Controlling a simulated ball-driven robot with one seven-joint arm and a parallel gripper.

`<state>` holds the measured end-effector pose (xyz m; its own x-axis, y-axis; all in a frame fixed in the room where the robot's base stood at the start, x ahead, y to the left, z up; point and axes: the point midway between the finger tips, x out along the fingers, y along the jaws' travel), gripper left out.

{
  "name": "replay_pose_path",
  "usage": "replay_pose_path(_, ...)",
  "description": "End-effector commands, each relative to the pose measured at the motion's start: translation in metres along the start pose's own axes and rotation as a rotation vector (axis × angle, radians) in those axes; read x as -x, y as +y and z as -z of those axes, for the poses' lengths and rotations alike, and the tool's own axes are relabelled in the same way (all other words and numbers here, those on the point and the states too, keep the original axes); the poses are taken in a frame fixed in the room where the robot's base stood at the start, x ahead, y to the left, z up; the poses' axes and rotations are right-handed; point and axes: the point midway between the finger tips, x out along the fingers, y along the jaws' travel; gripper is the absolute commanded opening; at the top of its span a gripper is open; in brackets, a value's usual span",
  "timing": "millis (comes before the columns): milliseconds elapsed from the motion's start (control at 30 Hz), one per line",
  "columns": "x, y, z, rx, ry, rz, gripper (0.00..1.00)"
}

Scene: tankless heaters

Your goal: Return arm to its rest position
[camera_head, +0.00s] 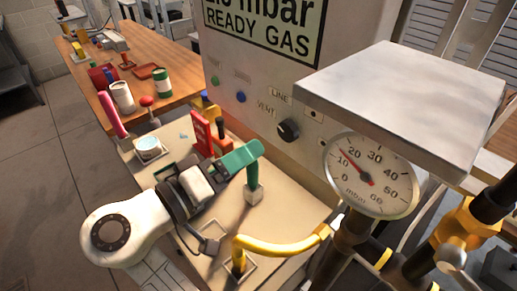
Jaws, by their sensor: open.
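My arm reaches in from the lower left in the head view, with a white rounded joint and a dark wrist. My gripper (213,174) points up and right, above the beige bench top (285,222). Its jaws are open, though the fingertips are hard to make out. A green lever handle (240,156) lies right at the gripper's end. I cannot tell whether they touch. A green upright post (253,180) on a grey base stands just right of the gripper.
A grey panel with a "READY GAS" display (263,28) and a dark knob (288,129) stands behind. A pressure gauge (370,175) and a yellow pipe (282,246) are on the right. A wooden table (150,60) holds cans and tools. Open floor (50,170) lies left.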

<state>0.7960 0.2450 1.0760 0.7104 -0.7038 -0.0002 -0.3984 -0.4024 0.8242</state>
Motion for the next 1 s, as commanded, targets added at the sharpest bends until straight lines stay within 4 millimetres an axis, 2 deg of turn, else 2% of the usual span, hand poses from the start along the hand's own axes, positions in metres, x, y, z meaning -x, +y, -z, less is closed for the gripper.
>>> replay_pose_path(200,0.013,0.0,0.0,0.001,0.0,0.0,0.71)
replay_pose_path(667,0.013,0.001,0.0,0.001,0.0,0.0,0.71)
replay_pose_path(767,0.013,0.008,0.005,0.0,0.0,0.0,0.71)
replay_pose_path(1000,0.013,0.044,0.03,0.001,0.0,0.0,0.71)
